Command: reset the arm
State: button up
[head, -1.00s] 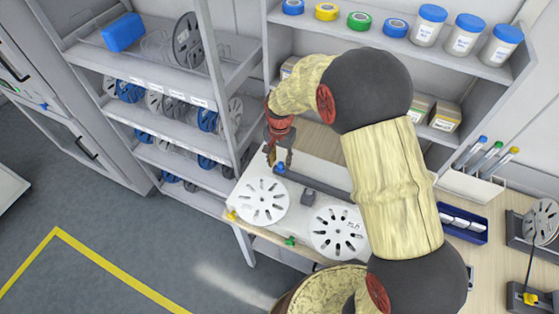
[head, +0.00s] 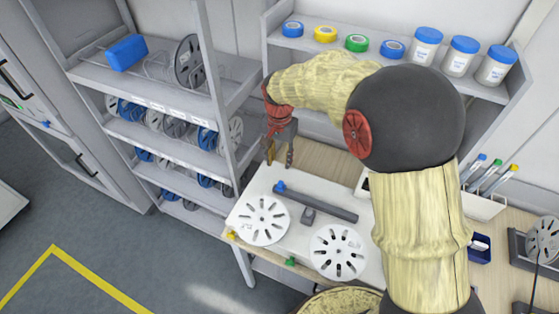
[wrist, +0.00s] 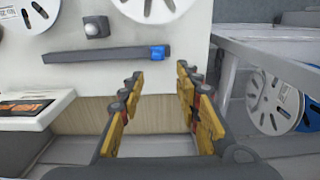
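My gripper (head: 279,153) hangs above the back left edge of the white feeder board in the head view, at the end of my arm. In the wrist view my gripper (wrist: 160,95) shows its two yellow and dark fingers spread apart, with nothing between them. The white board (head: 296,218) carries two white slotted reels, a left one (head: 262,221) and a right one (head: 338,252). A dark grey bar (head: 325,205) with a blue end lies behind them, and a small grey block (head: 308,215) sits between. The fingers are apart from all of these.
A shelf rack of reels (head: 165,130) stands close left of my gripper. Behind is a shelf (head: 385,60) with tape rolls and white jars with blue lids. A pen holder (head: 482,205) and a reel stand (head: 540,245) are at right.

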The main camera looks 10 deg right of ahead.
dwell(0.4)
jog(key=s+d+r+n+t+b, duration=0.2)
jog(key=s+d+b, duration=0.1)
jog(key=s, duration=0.5)
jog(key=s+d+r+n+t+b, duration=0.1)
jog(key=s+d+r+n+b, duration=0.1)
jog(key=s+b, duration=0.3)
jog(key=s+d+r+n+t+b, duration=0.2)
jog(key=s+d+b, duration=0.1)
jog(key=s, duration=1)
jog(key=shift+s+d+n+t+b, duration=0.3)
jog(key=shift+d+n+b, duration=0.1)
jog(key=shift+d, duration=0.15)
jog(key=shift+r, duration=0.15)
dwell(0.5)
